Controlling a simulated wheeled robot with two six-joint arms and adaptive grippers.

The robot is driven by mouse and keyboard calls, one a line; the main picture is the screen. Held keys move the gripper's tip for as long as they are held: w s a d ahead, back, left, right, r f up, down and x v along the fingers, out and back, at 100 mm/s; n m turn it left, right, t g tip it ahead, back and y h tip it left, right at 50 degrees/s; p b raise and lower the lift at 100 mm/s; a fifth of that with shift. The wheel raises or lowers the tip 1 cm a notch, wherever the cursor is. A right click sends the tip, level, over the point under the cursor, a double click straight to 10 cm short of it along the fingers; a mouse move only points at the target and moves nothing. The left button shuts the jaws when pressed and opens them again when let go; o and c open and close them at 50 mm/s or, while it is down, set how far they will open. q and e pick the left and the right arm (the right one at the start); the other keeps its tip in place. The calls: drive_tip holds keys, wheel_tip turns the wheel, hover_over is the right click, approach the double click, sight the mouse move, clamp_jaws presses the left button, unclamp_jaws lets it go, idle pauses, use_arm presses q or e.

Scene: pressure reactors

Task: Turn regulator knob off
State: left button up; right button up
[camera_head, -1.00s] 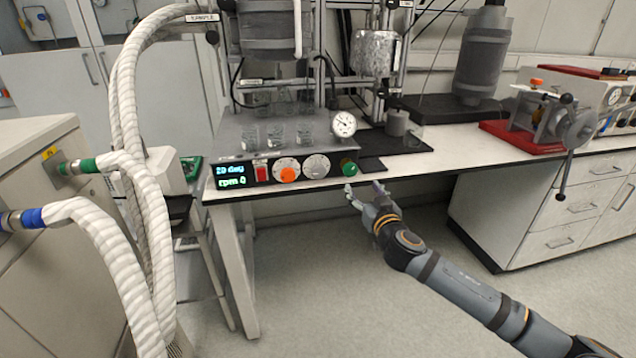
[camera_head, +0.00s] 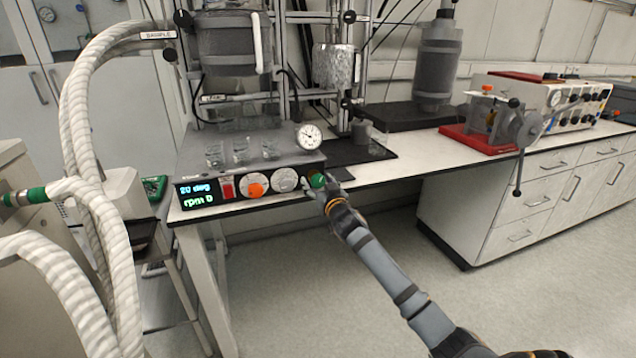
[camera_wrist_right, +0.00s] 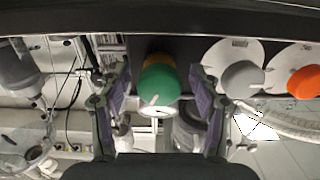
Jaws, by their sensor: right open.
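A control panel (camera_head: 250,188) with a lit display runs along the front of the bench unit. At its right end is a green knob (camera_head: 318,180) with a white mark; it also shows in the right wrist view (camera_wrist_right: 158,85). My right gripper (camera_head: 315,192) is open at the green knob. In the right wrist view its fingers (camera_wrist_right: 160,80) stand one on each side of the knob, with visible gaps. An orange knob (camera_head: 256,190) and a silver knob (camera_head: 286,180) sit on round dials to the left. My left gripper is not in view.
A red switch (camera_head: 227,187) sits beside the display. A pressure gauge (camera_head: 309,136) and glass beakers stand above the panel. Thick white hoses (camera_head: 75,130) hang at the left. A red-based clamp device (camera_head: 490,135) stands on the bench at right. The floor in front is clear.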

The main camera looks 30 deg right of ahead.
drive_tip(key=c, duration=1.1)
drive_tip(key=shift+c, duration=0.5)
